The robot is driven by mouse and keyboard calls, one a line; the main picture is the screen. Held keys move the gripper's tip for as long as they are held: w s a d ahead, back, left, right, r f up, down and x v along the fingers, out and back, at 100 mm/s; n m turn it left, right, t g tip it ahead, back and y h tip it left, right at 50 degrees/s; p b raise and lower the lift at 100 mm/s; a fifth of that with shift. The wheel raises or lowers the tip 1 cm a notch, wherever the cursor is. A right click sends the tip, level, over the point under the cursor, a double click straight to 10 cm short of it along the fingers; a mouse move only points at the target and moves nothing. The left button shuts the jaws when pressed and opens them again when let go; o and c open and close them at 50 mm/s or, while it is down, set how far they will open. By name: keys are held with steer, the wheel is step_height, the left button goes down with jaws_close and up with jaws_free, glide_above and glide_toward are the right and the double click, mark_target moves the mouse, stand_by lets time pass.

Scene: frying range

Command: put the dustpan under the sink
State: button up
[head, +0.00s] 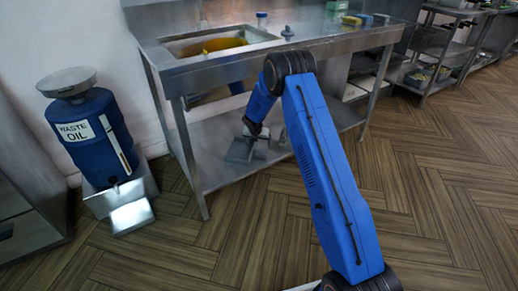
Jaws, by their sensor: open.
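The steel sink (214,44) is set in a long counter, with a yellow item in its basin. A lower shelf (207,178) runs beneath it. A grey object that looks like the dustpan (238,152) rests on this shelf under the sink. My gripper (254,135) is reached in under the counter, right at the grey object, and is open. I cannot tell whether its fingers touch the object. My blue arm hides part of the shelf to the right.
A blue waste oil drum (92,137) stands left of the sink on a grey base. The counter's front legs (190,160) stand close to my arm. Steel racks (430,60) line the back right. The wooden floor (440,190) at right is clear.

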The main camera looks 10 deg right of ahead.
steer(key=shift+v, duration=2.7)
steer(key=s+d+r+m, duration=0.2)
steer(key=s+r+m, duration=0.5)
steer(key=s+r, duration=0.75)
steer(key=s+d+r+m, duration=0.2)
steer(key=s+r+m, duration=0.75)
steer(key=r, duration=0.85)
steer(key=s+r+m, duration=0.3)
steer(key=s+r, duration=0.1)
steer(key=s, duration=0.6)
steer(key=s+r+m, duration=0.3)
steer(key=s, duration=0.8)
steer(key=s+a+f+m+y, duration=0.1)
steer(key=s+m, duration=0.7)
steer(key=s, duration=1.2)
steer(key=shift+f+t+y, duration=0.4)
steer(key=shift+f+y, duration=0.1)
steer(key=shift+f, duration=0.1)
steer(key=shift+a, duration=0.1)
